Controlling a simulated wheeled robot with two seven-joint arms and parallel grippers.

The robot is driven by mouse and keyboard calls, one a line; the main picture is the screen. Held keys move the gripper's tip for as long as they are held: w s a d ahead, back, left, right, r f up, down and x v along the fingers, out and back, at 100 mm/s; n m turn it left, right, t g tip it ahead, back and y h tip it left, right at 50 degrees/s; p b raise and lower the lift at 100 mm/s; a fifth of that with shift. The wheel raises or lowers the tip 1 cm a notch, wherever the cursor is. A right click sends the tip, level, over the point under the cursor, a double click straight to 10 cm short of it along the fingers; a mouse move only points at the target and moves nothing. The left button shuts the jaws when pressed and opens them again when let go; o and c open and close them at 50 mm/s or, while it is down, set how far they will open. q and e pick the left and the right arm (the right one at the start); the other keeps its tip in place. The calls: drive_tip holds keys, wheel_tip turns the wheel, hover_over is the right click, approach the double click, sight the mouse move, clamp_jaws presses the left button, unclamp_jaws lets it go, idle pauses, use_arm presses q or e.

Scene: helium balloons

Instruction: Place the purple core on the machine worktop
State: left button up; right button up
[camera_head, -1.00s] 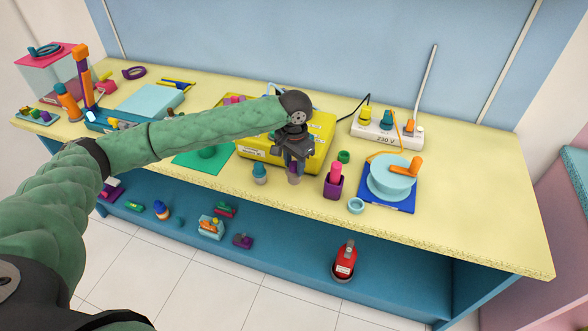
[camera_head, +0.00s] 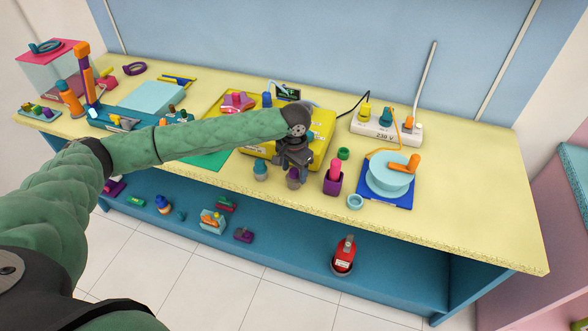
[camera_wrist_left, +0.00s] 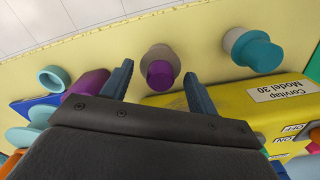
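The purple core (camera_head: 293,181) stands upright near the bench's front edge, a purple top on a beige-grey base. In the left wrist view the purple core (camera_wrist_left: 160,72) lies between the fingertips. My left gripper (camera_head: 293,166) points down just above it, fingers open on either side; I cannot tell whether they touch it. The left wrist view shows the gripper (camera_wrist_left: 158,76) with a gap around the core. The yellow machine (camera_head: 319,147) stands just behind, partly hidden by my arm; its label (camera_wrist_left: 286,91) shows in the wrist view. My right gripper is not in view.
A teal-topped core (camera_head: 261,171) stands close left of the purple core. A purple box with a pink item (camera_head: 333,181) stands close right, with a small teal ring (camera_head: 355,202) beyond. A power strip (camera_head: 387,131) and a teal reel (camera_head: 389,176) are further right.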

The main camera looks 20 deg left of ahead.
sight(294, 170)
use_arm(q)
drive_tip(key=shift+r+b, duration=0.4)
drive_tip(key=shift+r, duration=0.1)
wheel_tip(294, 170, up, 4)
drive_tip(key=shift+r+b, duration=0.15)
drive_tip(key=shift+b, duration=0.9)
wheel_tip(294, 170, up, 7)
drive_tip(key=b, duration=0.2)
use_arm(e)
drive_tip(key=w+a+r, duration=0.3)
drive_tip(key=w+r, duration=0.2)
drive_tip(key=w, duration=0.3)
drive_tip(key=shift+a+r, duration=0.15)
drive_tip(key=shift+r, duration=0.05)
